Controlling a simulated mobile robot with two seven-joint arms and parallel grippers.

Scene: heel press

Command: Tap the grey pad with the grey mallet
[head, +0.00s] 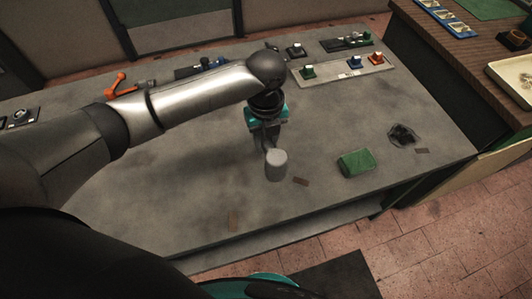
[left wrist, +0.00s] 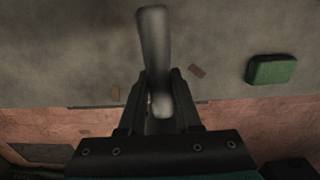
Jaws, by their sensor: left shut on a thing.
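My left gripper (head: 267,136) is shut on the grey mallet (head: 276,165), above the middle of the grey table. The mallet's pale grey cylinder head shows just below the gripper. In the left wrist view the mallet (left wrist: 153,45) stands out between the two fingers (left wrist: 160,95). I cannot tell for sure which thing is the grey pad. A pale-topped button on a dark base (head: 295,49) stands at the back of the table, and another pale-topped one (head: 20,117) sits at the far left. My right gripper is not in view.
A green block (head: 356,162) lies right of the mallet; it also shows in the left wrist view (left wrist: 271,69). A dark lumpy thing (head: 402,135) lies farther right. A pale panel with coloured buttons (head: 340,75) and an orange-handled tool (head: 120,87) are farther back.

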